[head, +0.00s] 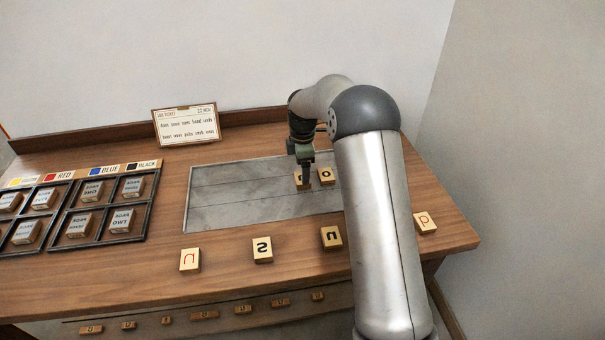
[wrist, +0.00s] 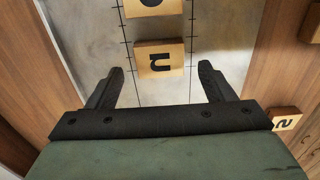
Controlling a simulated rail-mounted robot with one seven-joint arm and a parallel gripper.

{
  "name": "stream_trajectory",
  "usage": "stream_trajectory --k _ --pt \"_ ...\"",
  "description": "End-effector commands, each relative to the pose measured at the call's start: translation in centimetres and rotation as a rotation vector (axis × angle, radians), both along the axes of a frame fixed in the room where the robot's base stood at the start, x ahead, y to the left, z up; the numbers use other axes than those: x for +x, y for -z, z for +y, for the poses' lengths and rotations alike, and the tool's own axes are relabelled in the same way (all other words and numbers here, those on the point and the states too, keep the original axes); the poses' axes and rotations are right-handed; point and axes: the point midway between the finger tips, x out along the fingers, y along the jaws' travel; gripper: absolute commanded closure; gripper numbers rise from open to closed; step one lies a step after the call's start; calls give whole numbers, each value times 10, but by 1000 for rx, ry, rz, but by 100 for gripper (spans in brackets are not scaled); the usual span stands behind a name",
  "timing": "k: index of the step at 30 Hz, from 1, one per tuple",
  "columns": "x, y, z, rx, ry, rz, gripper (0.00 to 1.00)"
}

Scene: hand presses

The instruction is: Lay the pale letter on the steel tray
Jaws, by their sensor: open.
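The steel tray (head: 235,197) lies flat on the wooden desk. Two letter blocks rest on it side by side: one with an "o" (head: 326,176) and one marked like a "u" or "n" (wrist: 159,60), partly hidden by my gripper in the head view. My gripper (wrist: 161,68) is open, pointing down over the tray. Its fingertips stand on either side of the near edge of the "u" block, apart from it. Nothing is held. The blocks look alike in pale wood, so I cannot tell for sure which is the pale letter.
On the desk in front of the tray lie a red-lettered block (head: 190,260), an "s" block (head: 262,250), a dark-lettered block (head: 331,237) and a red-lettered block (head: 425,222). A compartment case (head: 147,220) stands left. A card (head: 186,124) stands behind. The tray's left half is clear.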

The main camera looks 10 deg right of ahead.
Motion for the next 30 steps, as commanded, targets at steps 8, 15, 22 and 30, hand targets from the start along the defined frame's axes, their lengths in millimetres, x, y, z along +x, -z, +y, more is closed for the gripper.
stream_trajectory --k 8,15,22,30 --pt "1 -61 0 0 0 -4 25" --pt "0 -88 0 0 0 -1 25" --pt "-12 -100 2 -4 46 -3 25" --pt "-144 -144 13 -23 558 -23 25"
